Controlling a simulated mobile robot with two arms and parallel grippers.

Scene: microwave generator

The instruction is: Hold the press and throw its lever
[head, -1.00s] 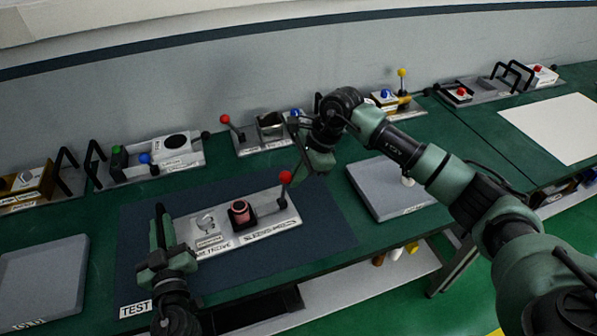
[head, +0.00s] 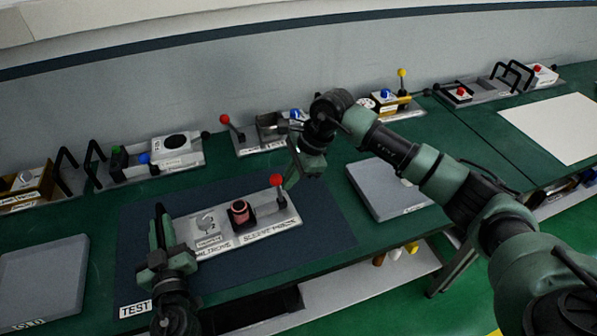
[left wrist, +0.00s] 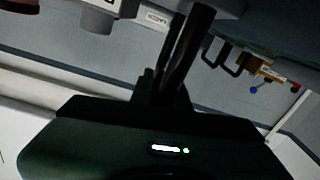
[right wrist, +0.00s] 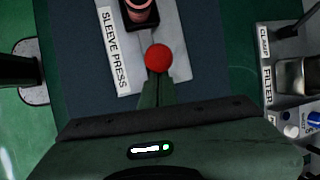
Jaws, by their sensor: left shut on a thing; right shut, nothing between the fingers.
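The sleeve press (head: 270,222) is a light grey plate with a dark block holding a pinkish-red sleeve (head: 238,208). Its lever stands at the right end with a red ball (head: 277,180) on top. My left gripper (head: 160,215) is at the press's left end, shut on a part that the fingers mostly hide; dark fingers show in the left wrist view (left wrist: 178,65). My right gripper (head: 289,182) is shut and empty, its tips against or very close to the ball's right side. In the right wrist view the red ball (right wrist: 158,58) sits just beyond the fingertips (right wrist: 157,85).
The press lies on a dark blue mat (head: 330,220) on the green bench. A grey slab (head: 385,190) lies to the right, a grey tray (head: 45,275) to the left.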

